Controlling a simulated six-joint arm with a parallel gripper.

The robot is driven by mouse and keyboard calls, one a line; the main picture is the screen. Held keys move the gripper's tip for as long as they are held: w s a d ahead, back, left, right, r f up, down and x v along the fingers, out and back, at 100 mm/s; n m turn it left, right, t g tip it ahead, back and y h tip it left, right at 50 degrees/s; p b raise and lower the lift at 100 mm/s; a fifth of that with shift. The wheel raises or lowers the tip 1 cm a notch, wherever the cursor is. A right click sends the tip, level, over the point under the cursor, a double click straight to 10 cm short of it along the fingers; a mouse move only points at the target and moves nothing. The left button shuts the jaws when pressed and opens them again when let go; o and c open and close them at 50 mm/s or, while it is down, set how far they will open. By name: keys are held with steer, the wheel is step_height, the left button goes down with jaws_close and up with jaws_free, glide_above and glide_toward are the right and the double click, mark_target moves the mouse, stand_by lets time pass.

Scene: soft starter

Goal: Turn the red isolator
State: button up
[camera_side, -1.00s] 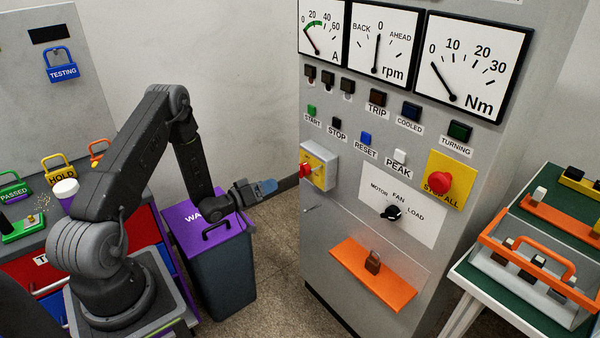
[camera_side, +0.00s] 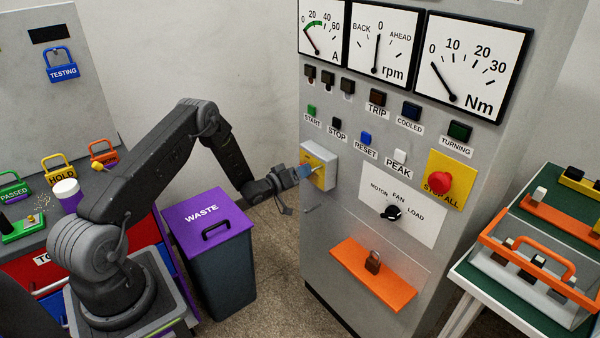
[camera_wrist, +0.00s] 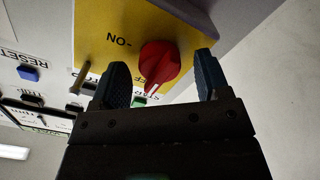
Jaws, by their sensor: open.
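The red isolator knob (camera_wrist: 159,62) sits on its yellow plate (camera_wrist: 115,25) in the wrist view, with an "ON" mark beside it. My gripper (camera_wrist: 161,80) is open, with one blue-grey finger on each side of the knob. A gap shows between the knob and each finger. In the side view my gripper (camera_side: 306,172) is at the yellow isolator box (camera_side: 322,165) on the cabinet's left edge, and it hides the red knob there.
A red STOP ALL button (camera_side: 438,184) and a black selector knob (camera_side: 391,213) are on the cabinet front. A purple-lidded waste bin (camera_side: 207,222) stands below my arm.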

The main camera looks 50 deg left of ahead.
steer(key=shift+w, duration=0.2)
steer(key=shift+c, duration=0.2)
steer(key=c, duration=0.9)
steer(key=shift+o, duration=0.2)
